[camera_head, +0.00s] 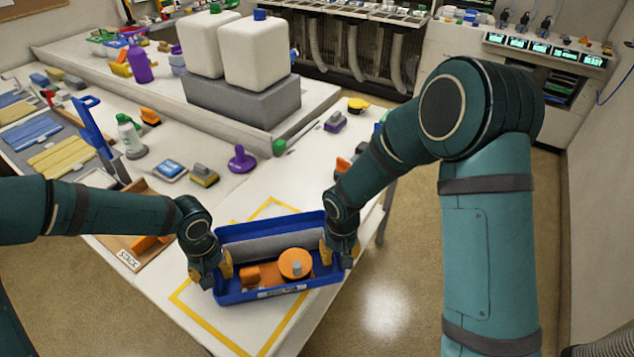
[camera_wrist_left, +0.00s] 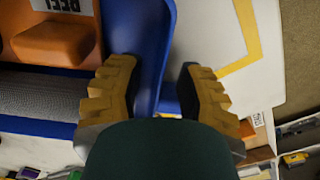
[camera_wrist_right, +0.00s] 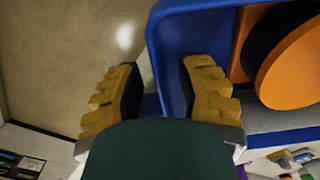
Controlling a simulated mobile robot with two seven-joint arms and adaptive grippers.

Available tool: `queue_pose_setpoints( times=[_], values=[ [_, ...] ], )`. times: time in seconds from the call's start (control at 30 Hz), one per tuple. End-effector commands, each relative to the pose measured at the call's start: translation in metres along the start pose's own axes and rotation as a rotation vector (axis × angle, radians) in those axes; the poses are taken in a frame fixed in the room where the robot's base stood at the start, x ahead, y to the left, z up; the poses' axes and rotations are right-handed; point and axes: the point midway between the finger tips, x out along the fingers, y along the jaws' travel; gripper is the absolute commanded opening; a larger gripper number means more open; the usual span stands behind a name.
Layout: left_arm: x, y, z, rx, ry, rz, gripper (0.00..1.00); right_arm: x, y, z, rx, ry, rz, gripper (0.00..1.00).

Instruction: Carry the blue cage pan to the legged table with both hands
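The blue cage pan (camera_head: 232,297) sits at the front of a white-topped table (camera_head: 215,325), partly over a yellow outline. It holds an orange round piece (camera_head: 295,263), an orange block (camera_head: 250,276) and a grey roll (camera_head: 270,240). My left gripper (camera_head: 211,275) is at the pan's left end. In the left wrist view its fingers stand apart, with the pan wall (camera_wrist_left: 152,50) between them. My right gripper (camera_head: 339,257) is at the right end. In the right wrist view its fingers are also apart around the pan wall (camera_wrist_right: 166,45). Any light contact cannot be told.
Left of the pan lies a brown tray (camera_head: 128,257) marked with a label. Behind are brushes, a spray bottle (camera_head: 130,137) and two white jugs (camera_head: 255,55) on a grey block. The floor (camera_head: 410,285) right of the table is clear.

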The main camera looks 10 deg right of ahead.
Motion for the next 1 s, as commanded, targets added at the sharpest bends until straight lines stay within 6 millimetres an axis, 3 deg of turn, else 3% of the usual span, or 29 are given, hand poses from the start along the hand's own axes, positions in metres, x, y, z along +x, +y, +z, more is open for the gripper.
queue_pose_setpoints(
  times=[0.37, 0.8, 1.0],
  values=[
    [-0.007, 0.000, -0.001, -0.001, 0.002, -0.001, 0.34, 0.000, 0.000, 0.000, 0.000, 0.000, 0.000, 0.34],
    [-0.089, 0.000, -0.001, -0.001, 0.005, -0.002, 0.34, 0.000, 0.000, 0.000, 0.000, 0.000, 0.000, 0.34],
    [-0.114, 0.000, 0.000, -0.001, 0.003, -0.001, 0.34, 0.000, 0.000, 0.000, 0.000, 0.000, 0.000, 0.34]
  ],
)
